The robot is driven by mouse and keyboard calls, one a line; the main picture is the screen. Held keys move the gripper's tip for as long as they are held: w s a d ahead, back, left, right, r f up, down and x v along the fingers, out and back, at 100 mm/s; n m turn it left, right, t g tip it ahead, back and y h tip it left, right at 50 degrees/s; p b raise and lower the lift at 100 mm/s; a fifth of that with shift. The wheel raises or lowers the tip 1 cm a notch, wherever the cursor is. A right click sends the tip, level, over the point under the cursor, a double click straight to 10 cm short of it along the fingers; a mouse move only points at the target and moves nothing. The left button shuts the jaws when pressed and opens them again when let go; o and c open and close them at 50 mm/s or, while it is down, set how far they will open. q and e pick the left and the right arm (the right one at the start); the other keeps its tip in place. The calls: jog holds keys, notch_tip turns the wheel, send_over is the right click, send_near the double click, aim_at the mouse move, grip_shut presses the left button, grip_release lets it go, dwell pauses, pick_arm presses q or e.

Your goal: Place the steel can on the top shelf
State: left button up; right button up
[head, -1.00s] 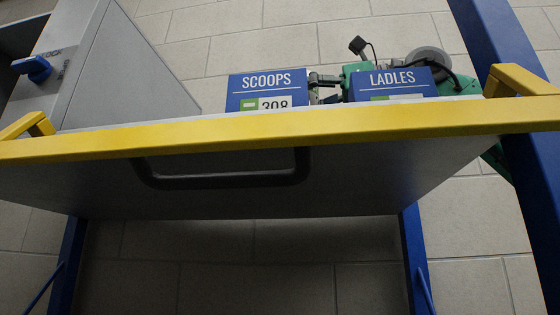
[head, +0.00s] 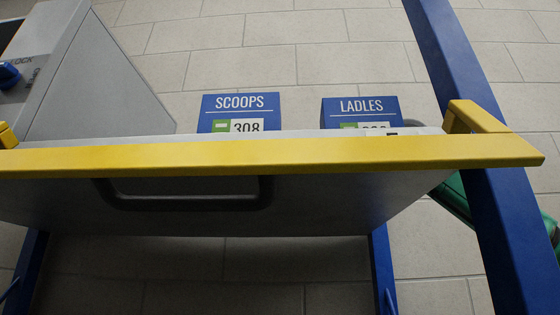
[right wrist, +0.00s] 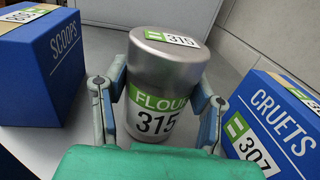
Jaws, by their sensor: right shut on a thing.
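The steel can (right wrist: 168,82) is a silver cylinder with a green FLOUR label and the number 315. It stands upright in the right wrist view, between the two fingers of my right gripper (right wrist: 160,88), which is shut on it. Whether the can's base touches the surface below is hidden by the gripper. A shelf with a yellow front edge (head: 270,155) spans the head view. The can and my right gripper do not show in the head view; only a green part of my arm shows behind the right blue post. My left gripper is in neither current view.
Blue boxes marked SCOOPS (head: 240,112) and LADLES (head: 360,110) stand behind the yellow edge. A CRUETS box (right wrist: 275,125) is right of the can in the wrist view. A blue post (head: 485,170) rises at the right; a grey cabinet (head: 95,85) is at the left.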

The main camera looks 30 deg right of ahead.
jog(key=o, duration=1)
jog(key=shift+a, duration=0.1)
jog(key=shift+o, duration=0.2)
jog(key=shift+d, duration=0.2)
jog(key=shift+s+d, duration=0.15)
jog(key=shift+d, duration=0.15)
jog(key=b+v, duration=0.1)
jog(key=v, duration=0.5)
jog(key=shift+s+d+b, duration=0.15)
jog(key=shift+d+b, duration=0.05)
jog(key=shift+b, duration=0.2)
jog(key=shift+s+d, duration=0.1)
jog(key=shift+s, duration=0.15)
